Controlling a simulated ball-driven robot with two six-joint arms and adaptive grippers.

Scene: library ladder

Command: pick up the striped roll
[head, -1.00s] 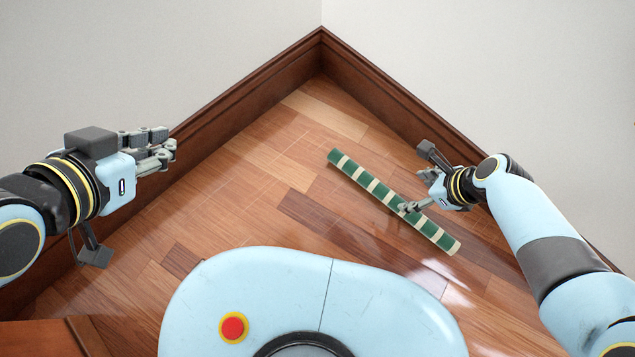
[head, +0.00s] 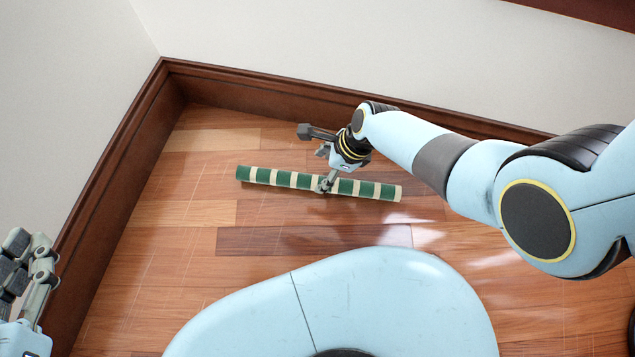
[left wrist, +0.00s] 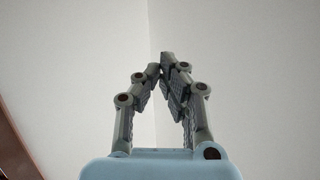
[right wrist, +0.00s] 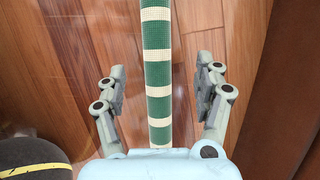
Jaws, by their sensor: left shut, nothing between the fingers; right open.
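The striped roll (head: 280,178), green with cream bands, lies on the wooden floor in the head view. My right gripper (head: 323,186) is over its middle. In the right wrist view the roll (right wrist: 157,75) runs between the spread fingers of my right gripper (right wrist: 162,80), with a gap on each side. My left gripper (head: 38,250) is at the left edge of the head view, far from the roll. In the left wrist view the fingertips of my left gripper (left wrist: 162,68) meet with nothing between them.
A dark wooden baseboard (head: 260,98) runs along the pale walls and meets in a corner behind the roll. The wooden floor (head: 180,255) left of and in front of the roll is clear.

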